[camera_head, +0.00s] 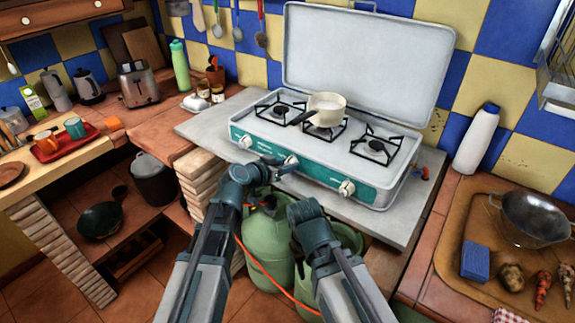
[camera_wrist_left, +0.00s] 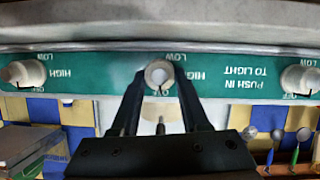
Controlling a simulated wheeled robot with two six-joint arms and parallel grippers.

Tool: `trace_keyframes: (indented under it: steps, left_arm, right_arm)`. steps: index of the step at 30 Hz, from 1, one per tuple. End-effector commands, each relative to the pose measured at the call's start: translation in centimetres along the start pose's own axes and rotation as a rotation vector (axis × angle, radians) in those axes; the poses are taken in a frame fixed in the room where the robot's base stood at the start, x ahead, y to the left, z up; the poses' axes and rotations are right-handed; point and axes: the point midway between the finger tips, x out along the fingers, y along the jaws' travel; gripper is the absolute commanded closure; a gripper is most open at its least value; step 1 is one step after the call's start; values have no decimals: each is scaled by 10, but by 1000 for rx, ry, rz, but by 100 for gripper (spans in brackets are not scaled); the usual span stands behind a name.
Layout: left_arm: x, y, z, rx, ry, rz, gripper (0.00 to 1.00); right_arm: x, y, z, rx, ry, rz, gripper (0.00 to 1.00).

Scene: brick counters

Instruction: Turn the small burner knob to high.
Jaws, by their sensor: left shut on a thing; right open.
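The stove is a grey camping cooker with a teal front panel (camera_head: 315,172) carrying three white knobs. The middle knob (camera_head: 291,160) is between the fingers of my left gripper (camera_head: 283,167), which is shut on it. In the left wrist view the panel appears upside down, and the middle knob (camera_wrist_left: 159,74) shows between the dark fingertips (camera_wrist_left: 160,80). LOW stands above it, HIGH to its right, and OFF below it, partly covered. Its pointer direction cannot be made out. The left knob (camera_head: 245,141) and right knob (camera_head: 346,188) are untouched. My right gripper (camera_head: 306,207) is open and empty, below the counter edge.
A cream pan (camera_head: 326,104) with a dark handle sits on the middle burner. The raised lid (camera_head: 365,55) stands behind. Green gas bottles (camera_head: 268,245) and an orange hose (camera_head: 262,267) are below the counter, close to my arms. A white bottle (camera_head: 477,138) stands right.

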Motion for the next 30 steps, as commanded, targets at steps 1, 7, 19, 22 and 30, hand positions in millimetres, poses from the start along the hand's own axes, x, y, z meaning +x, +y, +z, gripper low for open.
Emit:
trace_keyframes:
  steps: [1,7,19,22,30]
  left_arm:
    - [1,-2,1,-31,-2,12,100]
    - [1,-4,2,-194,-1,80,100]
    - [2,-7,6,-544,-4,227,100]
    - [2,-8,7,-632,-4,262,100]
    - [3,-9,9,-868,-5,361,100]
  right_arm:
    - [2,0,0,0,0,0,53]
    - [6,-1,0,0,0,0,53]
    - [25,-2,-2,0,0,0,53]
    - [32,-3,-2,0,0,0,53]
    - [51,-5,-3,0,0,0,53]
